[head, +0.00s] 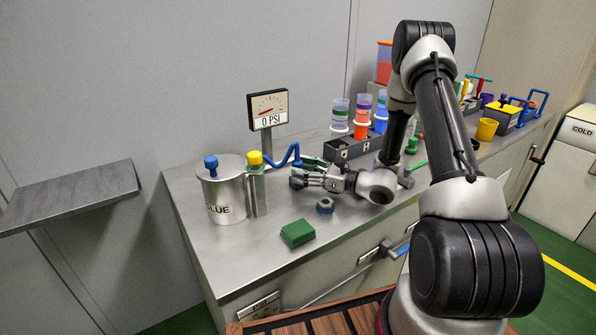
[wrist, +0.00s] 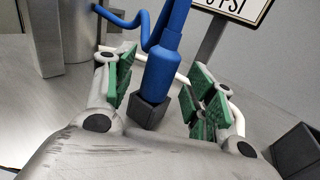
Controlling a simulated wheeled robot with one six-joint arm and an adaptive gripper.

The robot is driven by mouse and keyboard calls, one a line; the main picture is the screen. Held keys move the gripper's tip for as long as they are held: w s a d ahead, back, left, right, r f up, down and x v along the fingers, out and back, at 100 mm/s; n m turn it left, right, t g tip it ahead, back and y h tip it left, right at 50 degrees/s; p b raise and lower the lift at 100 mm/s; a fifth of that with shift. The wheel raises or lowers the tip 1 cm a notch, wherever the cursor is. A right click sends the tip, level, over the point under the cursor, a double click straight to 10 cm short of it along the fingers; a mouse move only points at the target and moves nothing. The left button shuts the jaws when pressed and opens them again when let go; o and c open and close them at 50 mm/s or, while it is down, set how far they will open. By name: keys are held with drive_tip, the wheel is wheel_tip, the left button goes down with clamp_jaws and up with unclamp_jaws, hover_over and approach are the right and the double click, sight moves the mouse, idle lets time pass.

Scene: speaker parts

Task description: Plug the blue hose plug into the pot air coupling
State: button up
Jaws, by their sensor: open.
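The blue hose plug (wrist: 163,65) stands nearly upright in a dark square holder (wrist: 149,112) in the wrist view. My gripper (wrist: 163,80) is open, with its green-padded fingers on either side of the plug and visible gaps between. In the head view my gripper (head: 304,173) is low over the bench, right of the pot, and largely hides the plug. The blue hose (head: 286,156) bends up and left toward the pot. The metal pot (head: 228,193), labelled GLUE, has a blue fitting (head: 210,163) on its lid. I cannot tell which part is the air coupling.
A yellow-topped post (head: 257,185) stands right beside the pot. A gauge reading 0 PSI (head: 268,108) stands behind. A green block (head: 297,233) and a small grey-blue part (head: 325,206) lie in front. A dark rack of bottles (head: 345,149) is to the right.

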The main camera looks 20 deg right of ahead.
sight(301, 163)
drive_tip(key=shift+w+a, duration=0.25)
drive_tip(key=shift+a, duration=0.05)
drive_tip(key=c, duration=1.2)
drive_tip(key=shift+o, duration=0.2)
wheel_tip(301, 163, up, 10)
drive_tip(key=shift+r, duration=0.1)
drive_tip(key=shift+r, duration=2.65)
